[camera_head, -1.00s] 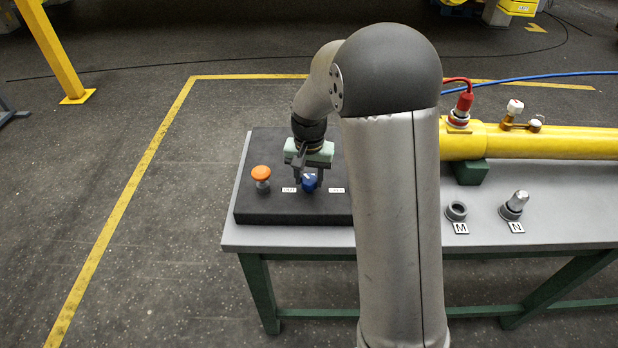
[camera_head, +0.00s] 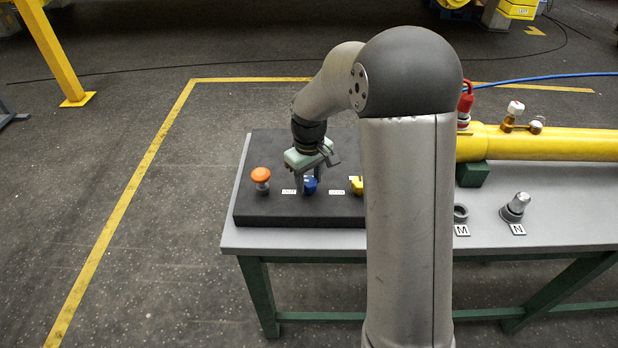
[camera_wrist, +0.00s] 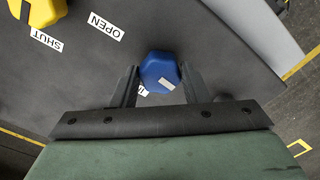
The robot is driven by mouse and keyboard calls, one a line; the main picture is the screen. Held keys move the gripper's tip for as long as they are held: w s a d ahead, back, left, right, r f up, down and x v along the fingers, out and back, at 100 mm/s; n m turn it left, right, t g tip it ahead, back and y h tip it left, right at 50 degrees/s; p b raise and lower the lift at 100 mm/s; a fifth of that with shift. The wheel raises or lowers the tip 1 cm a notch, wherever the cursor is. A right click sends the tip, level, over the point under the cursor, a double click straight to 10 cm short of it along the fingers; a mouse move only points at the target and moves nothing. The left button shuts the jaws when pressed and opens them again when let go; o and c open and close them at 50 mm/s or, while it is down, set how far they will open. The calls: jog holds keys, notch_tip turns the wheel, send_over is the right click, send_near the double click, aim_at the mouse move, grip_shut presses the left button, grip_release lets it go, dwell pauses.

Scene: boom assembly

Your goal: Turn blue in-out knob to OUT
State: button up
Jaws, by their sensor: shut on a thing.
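The blue knob (camera_head: 311,186) sits on the dark panel (camera_head: 270,212), between an orange mushroom button and a yellow knob. In the wrist view the blue knob (camera_wrist: 160,70) lies between my two fingers and has a white mark on its near edge. My gripper (camera_head: 311,188) points down at it and is shut on it; the gripper (camera_wrist: 160,80) also shows in the wrist view. A label (camera_wrist: 142,90) beside the knob is partly hidden, and I cannot read it fully. The small labels in the head view are too small to read surely.
The orange button (camera_head: 261,176) stands left of the knob. The yellow knob (camera_head: 357,185) is close on the right, partly behind my arm; OPEN (camera_wrist: 105,26) and SHUT (camera_wrist: 46,41) labels lie near it. A yellow pipe (camera_head: 550,143) and a metal plug (camera_head: 515,206) are farther right.

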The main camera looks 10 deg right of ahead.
aim_at(309, 181)
jog(key=shift+r+n, duration=0.1)
jog(key=shift+n, duration=0.5)
jog(key=o, duration=1)
notch_tip(309, 181, up, 17)
jog(key=shift+r, duration=0.2)
jog(key=s+f+m, duration=0.2)
jog(key=s+f, duration=0.1)
jog(key=s, duration=0.6)
jog(key=s+f+m+p, duration=0.1)
jog(key=s+f+m, duration=0.1)
jog(key=s, duration=0.7)
jog(key=s+a+f+m, duration=0.1)
jog(key=s+f, duration=0.3)
jog(key=s, duration=0.5)
jog(key=shift+m, duration=0.4)
